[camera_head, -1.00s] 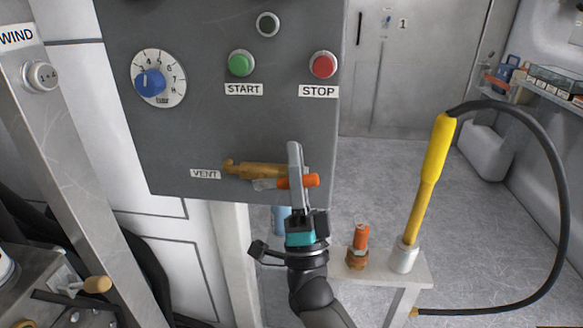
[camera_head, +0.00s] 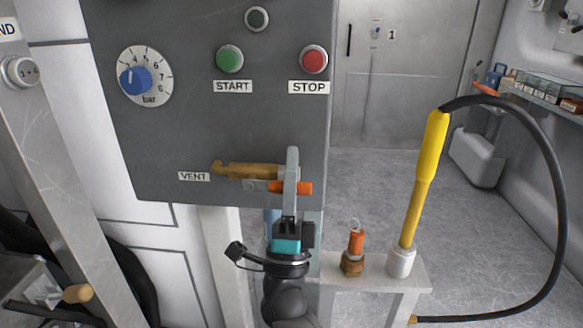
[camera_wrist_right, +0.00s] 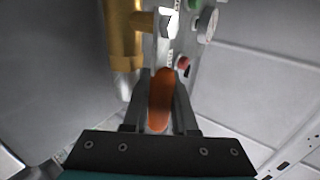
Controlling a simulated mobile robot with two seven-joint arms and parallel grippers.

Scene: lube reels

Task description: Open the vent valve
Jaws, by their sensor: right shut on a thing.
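The vent valve (camera_head: 250,171) is a brass body on the lower front of the grey control panel, right of the VENT label (camera_head: 194,177). Its lever has an orange grip (camera_head: 305,188), lying about level below the brass body. My right gripper (camera_head: 290,165) is at the lever and covers part of it in the head view. In the right wrist view the orange grip (camera_wrist_right: 161,100) lies between the two fingers of my right gripper (camera_wrist_right: 160,110), and the jaws are shut on it. The brass body (camera_wrist_right: 124,45) shows just beyond at upper left. My left gripper is not in view.
The grey panel (camera_head: 180,125) carries a blue pressure knob (camera_head: 134,81), a green START button (camera_head: 230,58) and a red STOP button (camera_head: 313,59). To the right, a stand (camera_head: 380,270) holds an orange-topped fitting (camera_head: 356,242) and a yellow hose handle (camera_head: 428,160). A black hose (camera_head: 562,190) loops right.

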